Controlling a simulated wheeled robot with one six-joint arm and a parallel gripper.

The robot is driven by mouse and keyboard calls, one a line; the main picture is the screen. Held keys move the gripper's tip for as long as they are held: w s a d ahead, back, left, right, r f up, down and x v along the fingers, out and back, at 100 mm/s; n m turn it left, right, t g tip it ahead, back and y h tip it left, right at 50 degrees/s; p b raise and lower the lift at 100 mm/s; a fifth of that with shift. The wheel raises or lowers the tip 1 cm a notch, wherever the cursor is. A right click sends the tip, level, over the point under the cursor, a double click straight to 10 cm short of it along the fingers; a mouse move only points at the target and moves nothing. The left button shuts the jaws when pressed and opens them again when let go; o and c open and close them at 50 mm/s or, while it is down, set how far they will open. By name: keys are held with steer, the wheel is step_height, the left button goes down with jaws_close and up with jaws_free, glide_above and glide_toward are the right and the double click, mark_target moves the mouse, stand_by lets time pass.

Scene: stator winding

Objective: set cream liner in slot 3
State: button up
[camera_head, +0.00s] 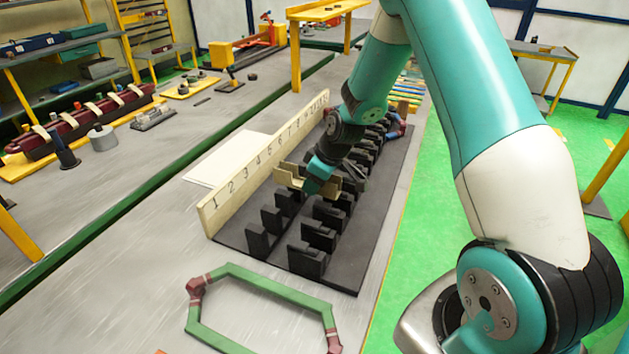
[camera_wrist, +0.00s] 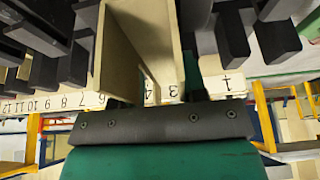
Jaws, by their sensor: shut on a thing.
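The cream liner (camera_head: 288,178) is a long U-shaped channel held crosswise over the black slotted fixture. My gripper (camera_head: 317,183) is shut on it near its middle, and the teal finger hides part of it. In the wrist view the cream liner (camera_wrist: 122,55) extends away from the dark finger bar, with its open channel showing. The number strip (camera_head: 236,187) runs along the fixture's left side; in the wrist view it is upside down, with 3 and 4 beside the liner. The liner appears above the black blocks; whether it touches them cannot be told.
Two rows of upright black blocks (camera_head: 319,236) stand on the dark base plate (camera_head: 345,277). A green hexagonal coil (camera_head: 265,282) with dark red corners lies in front. A white sheet (camera_head: 225,160) lies left of the strip. A dark red and blue coil (camera_head: 397,130) is at the far end.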

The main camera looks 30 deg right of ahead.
steer(key=shift+f, duration=0.3)
steer(key=shift+s+d+f+b, duration=0.1)
steer(key=shift+s+f+b, duration=0.05)
steer(key=shift+f+b, duration=0.6)
steer(key=shift+s+f, duration=0.1)
steer(key=o, duration=0.6)
steer(key=shift+s+f, duration=0.1)
steer(key=shift+r, duration=0.25)
